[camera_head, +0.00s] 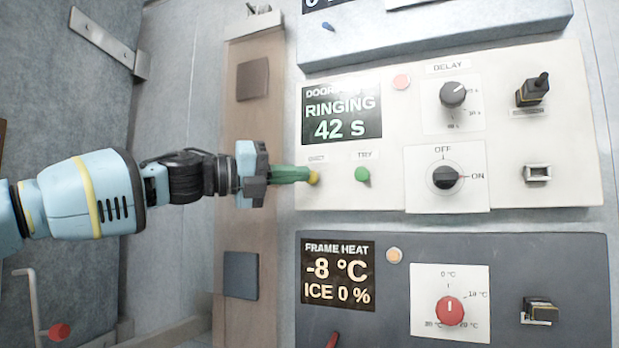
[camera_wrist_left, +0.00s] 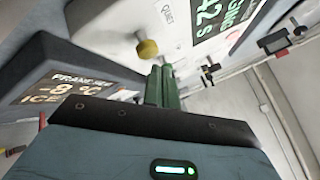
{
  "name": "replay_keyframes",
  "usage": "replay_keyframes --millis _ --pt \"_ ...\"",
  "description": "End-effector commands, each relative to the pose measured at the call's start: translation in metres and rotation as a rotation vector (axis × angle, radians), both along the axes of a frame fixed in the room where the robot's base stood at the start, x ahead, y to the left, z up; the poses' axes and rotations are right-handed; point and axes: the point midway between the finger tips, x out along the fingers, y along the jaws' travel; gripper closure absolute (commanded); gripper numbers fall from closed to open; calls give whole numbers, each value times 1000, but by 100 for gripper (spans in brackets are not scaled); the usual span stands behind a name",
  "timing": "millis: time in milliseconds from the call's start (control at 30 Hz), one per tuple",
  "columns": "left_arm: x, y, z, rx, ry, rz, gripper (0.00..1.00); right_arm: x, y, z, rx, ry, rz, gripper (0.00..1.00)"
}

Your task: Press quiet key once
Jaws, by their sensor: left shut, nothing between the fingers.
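The quiet key is a small yellow round button (camera_head: 313,177) on the white door panel (camera_head: 585,110), under a label partly legible as quiet. It also shows as a yellow knob in the left wrist view (camera_wrist_left: 147,48), beside the QUIET label. My left gripper (camera_head: 308,174) has green fingers, shut and empty, with the tips right at the yellow key in the head view. In the left wrist view the fingertips (camera_wrist_left: 161,72) appear just beside the key; I cannot tell whether they touch it. The display (camera_head: 341,112) reads RINGING 42 s. My right gripper is not in view.
A green TRY key (camera_head: 362,175) is just right of the quiet key. An OFF/ON knob (camera_head: 445,177), a DELAY knob (camera_head: 453,94) and a black toggle (camera_head: 532,90) are further right. A dark frame heat panel (camera_head: 585,270) lies below, reading -8 °C.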

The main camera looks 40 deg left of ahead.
Motion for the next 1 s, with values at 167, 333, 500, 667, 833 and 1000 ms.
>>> replay_keyframes --millis 167,333,500,667,833,1000 --pt "7 2 -3 1 4 0 100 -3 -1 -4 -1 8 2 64" --pt "7 2 -1 1 1 0 100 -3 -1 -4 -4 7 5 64" --pt "7 2 -1 1 1 0 100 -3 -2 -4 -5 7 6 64" --pt "8 2 -1 1 1 0 100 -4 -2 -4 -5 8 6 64" --pt "9 3 -1 1 1 0 100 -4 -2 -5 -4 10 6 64" --pt "11 3 -1 1 2 1 100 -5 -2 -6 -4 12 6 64"
